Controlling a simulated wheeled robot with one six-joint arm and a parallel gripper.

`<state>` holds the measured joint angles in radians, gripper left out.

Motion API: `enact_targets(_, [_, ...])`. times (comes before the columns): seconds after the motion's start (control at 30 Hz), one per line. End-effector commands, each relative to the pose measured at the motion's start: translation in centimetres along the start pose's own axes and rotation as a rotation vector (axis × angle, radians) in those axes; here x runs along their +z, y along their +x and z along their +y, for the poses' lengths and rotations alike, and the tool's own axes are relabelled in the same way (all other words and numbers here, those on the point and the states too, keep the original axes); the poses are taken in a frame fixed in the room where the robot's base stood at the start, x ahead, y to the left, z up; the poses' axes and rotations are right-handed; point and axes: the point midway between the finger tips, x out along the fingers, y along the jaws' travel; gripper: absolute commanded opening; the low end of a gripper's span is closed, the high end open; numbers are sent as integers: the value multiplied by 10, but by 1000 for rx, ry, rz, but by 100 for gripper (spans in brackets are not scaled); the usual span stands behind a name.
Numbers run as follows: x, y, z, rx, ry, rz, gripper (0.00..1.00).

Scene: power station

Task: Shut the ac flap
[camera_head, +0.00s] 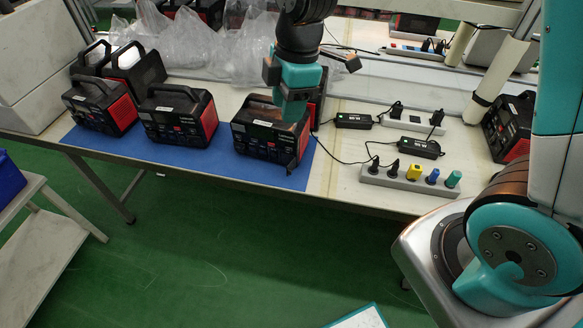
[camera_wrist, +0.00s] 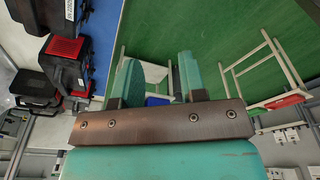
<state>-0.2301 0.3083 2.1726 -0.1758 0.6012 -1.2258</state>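Several black-and-red power stations stand on the blue mat (camera_head: 225,169) along the table's front. Power stations (camera_wrist: 68,62) show at the left of that view. The ac flap is not clearly visible.
A power strip with coloured plugs (camera_head: 410,179) and black adapters (camera_head: 419,148) lie to the right, with a thin cable running toward the station. Clear plastic bags (camera_head: 205,45) lie behind. A white stool (camera_head: 45,240) stands at left.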

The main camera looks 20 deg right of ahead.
Motion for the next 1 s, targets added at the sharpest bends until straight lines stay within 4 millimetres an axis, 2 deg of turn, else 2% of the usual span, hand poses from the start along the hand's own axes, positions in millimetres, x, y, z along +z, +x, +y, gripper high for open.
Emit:
enact_targets(0.03, [9,23,18,-11,-107,-30,38])
enact_targets(0.1, [20,47,37,-20,-256,-67,38])
enact_targets(0.2, [33,74,56,-38,-425,-107,38])
enact_targets(0.3, [42,92,66,-52,-534,-132,38])
enact_targets(0.57, [49,120,71,-66,-601,-145,38])
enact_targets(1.0, [65,216,67,-67,-598,-143,38])
